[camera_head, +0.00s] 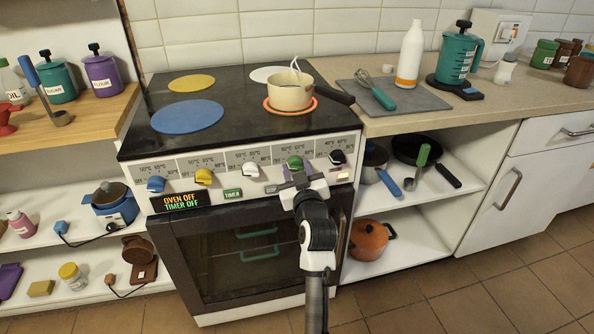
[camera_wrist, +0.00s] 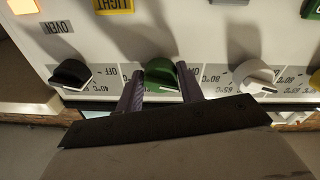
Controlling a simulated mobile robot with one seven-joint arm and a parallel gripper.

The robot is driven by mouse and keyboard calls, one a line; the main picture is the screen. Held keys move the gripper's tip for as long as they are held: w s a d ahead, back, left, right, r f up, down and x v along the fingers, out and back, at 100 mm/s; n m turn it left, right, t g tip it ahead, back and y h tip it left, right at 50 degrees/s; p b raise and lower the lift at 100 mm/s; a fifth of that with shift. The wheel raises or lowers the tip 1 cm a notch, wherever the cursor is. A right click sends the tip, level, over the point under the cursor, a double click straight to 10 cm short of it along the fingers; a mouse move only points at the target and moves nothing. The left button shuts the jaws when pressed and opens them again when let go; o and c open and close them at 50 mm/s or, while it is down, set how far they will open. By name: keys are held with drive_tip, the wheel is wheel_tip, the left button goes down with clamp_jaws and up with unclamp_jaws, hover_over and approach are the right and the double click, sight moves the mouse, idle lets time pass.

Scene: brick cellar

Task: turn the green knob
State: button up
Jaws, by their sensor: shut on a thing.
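The green knob (camera_head: 295,162) is on the stove's sloped front panel, between a white knob and a black knob. My gripper (camera_head: 299,177) reaches it from the front and below. In the wrist view, which shows the panel upside down, the green knob (camera_wrist: 163,74) sits between my two purple-grey fingers, one on each side. My gripper (camera_wrist: 161,83) is shut on it. A pale pointer edge shows on the knob. The fingers hide part of the scale around it.
Beside it are the white knob (camera_head: 251,169) and black knob (camera_head: 338,157); the yellow (camera_head: 203,176) and blue (camera_head: 156,184) knobs are farther left. A cream pot (camera_head: 290,92) stands on a glowing ring above. The oven display (camera_head: 180,201) reads OVEN OFF, TIMER OFF.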

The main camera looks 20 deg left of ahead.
drive_tip(key=o, duration=1)
drive_tip(key=shift+s, duration=0.1)
drive_tip(key=b+v, duration=0.2)
drive_tip(key=v, duration=1.1)
drive_tip(key=shift+s+d, duration=0.2)
drive_tip(key=shift+s, duration=0.1)
